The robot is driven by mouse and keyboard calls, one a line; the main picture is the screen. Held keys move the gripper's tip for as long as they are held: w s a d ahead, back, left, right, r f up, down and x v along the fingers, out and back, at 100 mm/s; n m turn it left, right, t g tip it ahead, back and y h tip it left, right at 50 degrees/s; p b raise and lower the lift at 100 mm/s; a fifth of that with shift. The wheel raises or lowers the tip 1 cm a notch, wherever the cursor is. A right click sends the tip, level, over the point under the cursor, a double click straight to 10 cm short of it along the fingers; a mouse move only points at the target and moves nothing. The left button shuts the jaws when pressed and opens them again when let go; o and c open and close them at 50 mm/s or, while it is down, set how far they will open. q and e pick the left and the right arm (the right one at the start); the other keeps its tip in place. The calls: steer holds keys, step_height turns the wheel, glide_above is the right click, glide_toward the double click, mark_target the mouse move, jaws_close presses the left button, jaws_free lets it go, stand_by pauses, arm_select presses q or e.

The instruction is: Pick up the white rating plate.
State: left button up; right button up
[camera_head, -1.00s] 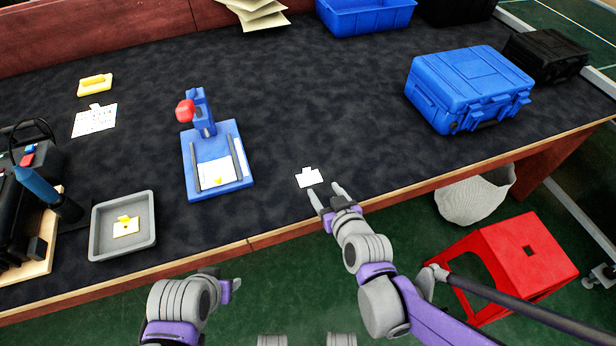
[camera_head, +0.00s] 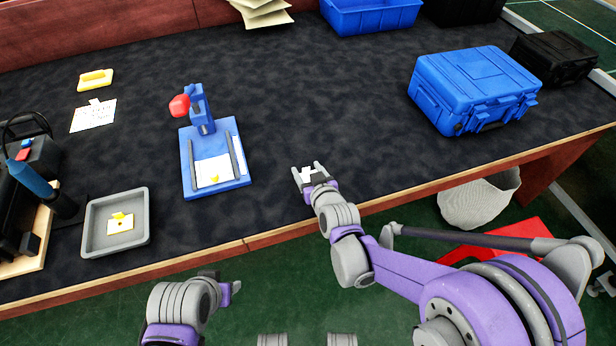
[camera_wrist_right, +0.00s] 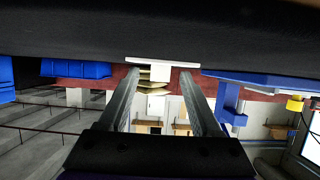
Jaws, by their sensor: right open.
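The white rating plate (camera_head: 307,174) is small, with a tab on its far side, and lies on the dark bench top near the front edge.
A blue press fixture (camera_head: 188,184) stands left of the plate. A grey tray (camera_head: 145,222) holding a white piece with a yellow tab is further left. A blue case (camera_head: 470,80) sits at the right. The bench around the plate is clear.

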jaws_close()
stand_by(0.3)
